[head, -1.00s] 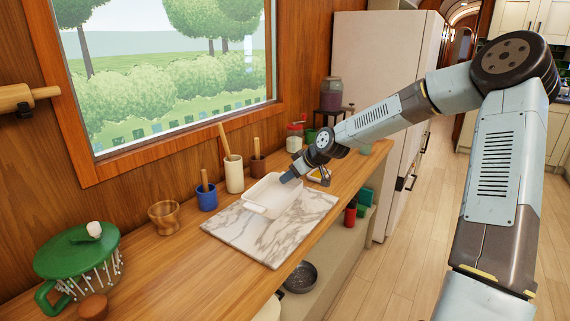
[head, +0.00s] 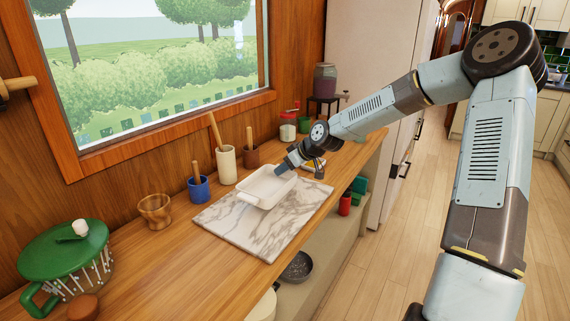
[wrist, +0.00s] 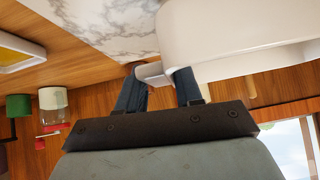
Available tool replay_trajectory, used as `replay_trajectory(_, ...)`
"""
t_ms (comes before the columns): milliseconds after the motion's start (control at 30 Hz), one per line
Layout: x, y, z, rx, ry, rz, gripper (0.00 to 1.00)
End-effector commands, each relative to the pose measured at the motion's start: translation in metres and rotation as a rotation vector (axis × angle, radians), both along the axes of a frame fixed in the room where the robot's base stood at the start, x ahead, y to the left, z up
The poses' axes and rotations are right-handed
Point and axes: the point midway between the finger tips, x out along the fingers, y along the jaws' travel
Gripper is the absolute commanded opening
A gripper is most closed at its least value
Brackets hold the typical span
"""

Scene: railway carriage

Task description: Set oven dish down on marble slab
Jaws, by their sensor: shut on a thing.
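The white oven dish (head: 262,190) is at the back part of the marble slab (head: 245,235), over its surface. In the head view I cannot tell whether its base touches the slab. My gripper (head: 281,170) is at the dish's far right end. In the wrist view my gripper (wrist: 157,78) is shut on the handle of the oven dish (wrist: 225,30), one finger on each side. The grey-veined marble slab (wrist: 100,22) shows beside the dish there, with its edge on the wooden counter.
A blue pot (head: 199,189), a cream crock (head: 226,165) and a brown pot (head: 250,155) with wooden handles stand behind the slab. A wooden bowl (head: 155,209) and a green-lidded pot (head: 65,255) are left. A red-lidded jar (head: 288,127) stands beyond. The slab's front is clear.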

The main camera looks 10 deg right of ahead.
Motion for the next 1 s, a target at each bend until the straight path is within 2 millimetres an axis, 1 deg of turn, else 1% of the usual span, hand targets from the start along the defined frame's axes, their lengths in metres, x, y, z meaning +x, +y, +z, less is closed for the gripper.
replay_trajectory(300, 0.0, -0.001, -0.028, 0.001, 0.0, -0.002, 0.0)
replay_trajectory(500, 0.0, -0.003, -0.038, 0.001, 0.0, -0.005, 0.0)
replay_trajectory(1000, 0.001, -0.003, -0.041, 0.001, 0.0, -0.004, 0.0)
